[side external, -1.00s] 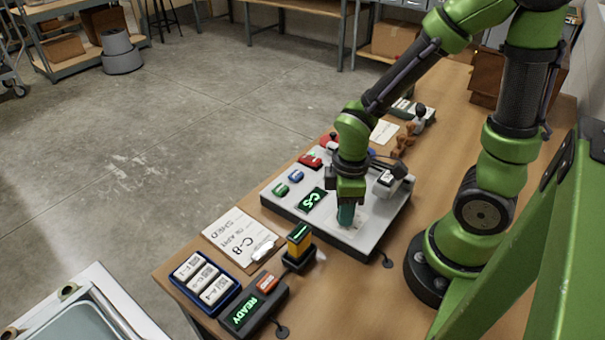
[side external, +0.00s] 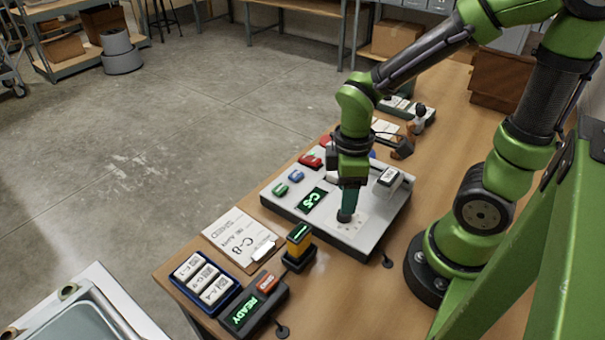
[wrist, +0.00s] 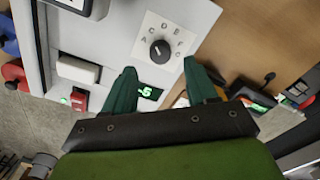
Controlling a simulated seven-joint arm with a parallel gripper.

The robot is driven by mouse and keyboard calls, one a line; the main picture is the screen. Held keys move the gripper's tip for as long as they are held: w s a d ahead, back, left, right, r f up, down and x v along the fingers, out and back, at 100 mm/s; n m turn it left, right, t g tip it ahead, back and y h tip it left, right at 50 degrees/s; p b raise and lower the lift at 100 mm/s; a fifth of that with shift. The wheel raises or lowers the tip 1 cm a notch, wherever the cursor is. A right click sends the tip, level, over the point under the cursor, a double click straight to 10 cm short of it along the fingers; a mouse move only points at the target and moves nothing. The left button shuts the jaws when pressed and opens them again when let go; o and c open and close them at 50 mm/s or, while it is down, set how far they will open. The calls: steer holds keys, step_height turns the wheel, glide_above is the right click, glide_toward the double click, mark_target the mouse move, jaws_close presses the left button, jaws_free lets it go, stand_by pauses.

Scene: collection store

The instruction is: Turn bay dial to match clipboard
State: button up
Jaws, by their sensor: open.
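The bay dial (wrist: 160,52) is a black round knob with a white pointer mark on a white plate ringed with letters. It also shows in the side view (side external: 344,217), on the grey console (side external: 378,226). My gripper (wrist: 159,68) is open, with its two green fingers apart and nothing between them in the wrist view. In the side view my gripper (side external: 348,207) points down just above the dial. The console display (side external: 312,200) glows green and reads C-5. The clipboard (side external: 239,236) lies left of the console, and its large marking seems to read C-8.
A blue tray (side external: 205,284) of white labelled blocks, a READY box (side external: 251,305) with a red button, and a yellow-and-black device (side external: 299,243) stand in front.

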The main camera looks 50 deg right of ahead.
mark_target(338, 212)
step_height(338, 212, up, 12)
stand_by(0.3)
steer(key=r+m+t, duration=0.1)
steer(key=m+t, duration=0.1)
steer(key=m, duration=0.1)
steer(key=r+m+t+y, duration=0.1)
steer(key=m+t, duration=0.1)
steer(key=m, duration=0.2)
steer(key=w+r+m+t+y, duration=0.1)
steer(key=m+t, duration=0.2)
steer(key=m, duration=0.1)
steer(key=shift+a+r, duration=0.1)
steer(key=shift+a, duration=0.3)
